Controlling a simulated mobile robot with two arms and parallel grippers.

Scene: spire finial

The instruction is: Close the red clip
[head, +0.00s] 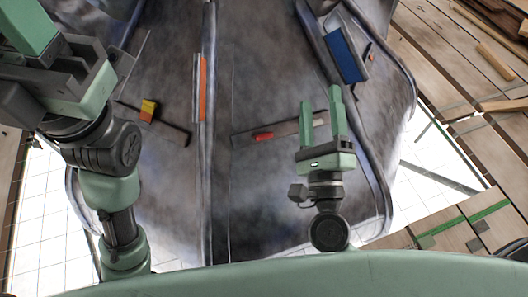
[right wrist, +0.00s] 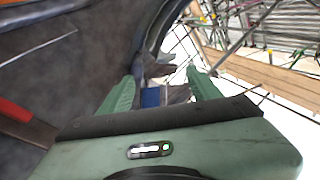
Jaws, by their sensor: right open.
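The red clip (head: 264,136) lies on a dark bar fixed across the grey metal surface, left of my right gripper (head: 322,105). In the right wrist view a red part (right wrist: 14,112) shows at the left edge, outside the fingers. My right gripper is open and empty; its two green fingers (right wrist: 160,92) are spread and reach over the bar's right end, apart from the red clip. My left gripper (head: 70,70) is at the upper left, partly cut off, and its opening is unclear.
A blue block (head: 345,55) sits on the surface at the upper right. A yellow-and-red piece (head: 148,110) on a dark bar and an orange strip (head: 202,88) are on the left. Raised ribs (head: 209,170) run along the surface. Wooden planks (head: 470,60) lie at the right.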

